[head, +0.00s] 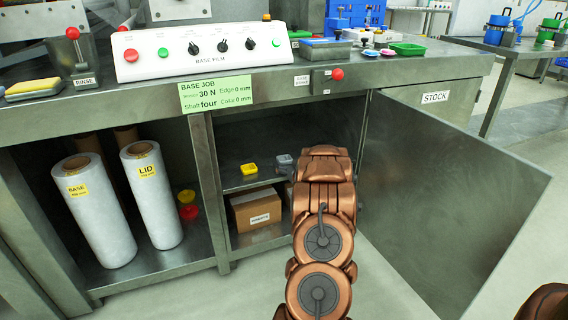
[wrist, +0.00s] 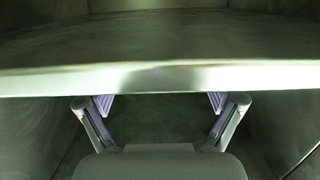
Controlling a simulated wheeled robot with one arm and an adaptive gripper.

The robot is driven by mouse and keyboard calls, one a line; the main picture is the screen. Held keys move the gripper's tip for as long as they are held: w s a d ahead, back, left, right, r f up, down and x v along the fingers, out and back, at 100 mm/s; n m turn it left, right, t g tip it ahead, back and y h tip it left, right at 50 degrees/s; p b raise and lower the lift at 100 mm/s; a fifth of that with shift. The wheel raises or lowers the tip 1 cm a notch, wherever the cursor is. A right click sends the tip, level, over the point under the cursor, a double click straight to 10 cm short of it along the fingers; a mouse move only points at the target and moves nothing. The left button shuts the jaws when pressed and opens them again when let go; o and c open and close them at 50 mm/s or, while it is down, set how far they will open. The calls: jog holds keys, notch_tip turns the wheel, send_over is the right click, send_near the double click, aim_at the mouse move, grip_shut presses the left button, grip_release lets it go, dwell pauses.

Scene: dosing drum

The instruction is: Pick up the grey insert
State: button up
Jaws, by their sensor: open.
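The grey insert (head: 284,161) is small and sits on the shelf inside the open stock compartment, right of a yellow insert (head: 249,169). My arm partly hides the shelf to its right. My gripper (wrist: 160,104) shows in the wrist view with its two fingers spread apart and nothing between them. In the head view the arm's own links hide the fingers. The wrist view shows a bright metal edge (wrist: 160,78) across and beyond the fingertips; the grey insert cannot be made out there.
The stock door (head: 450,200) stands open to the right. A cardboard box (head: 257,209) sits below the shelf (head: 240,182). Film rolls labelled BASE (head: 95,215) and LID (head: 152,200) stand in the left bay. The counter (head: 240,84) overhangs the compartment.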

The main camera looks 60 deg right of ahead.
aim_at(283, 156)
jog(key=b+x, duration=0.1)
jog(key=x, duration=0.1)
jog(key=shift+w+d+b, duration=0.25)
jog(key=shift+d+b, duration=0.1)
jog(key=shift+x, duration=0.95)
jog(key=shift+r, duration=0.15)
jog(key=shift+c, duration=0.2)
jog(key=c, duration=1.2)
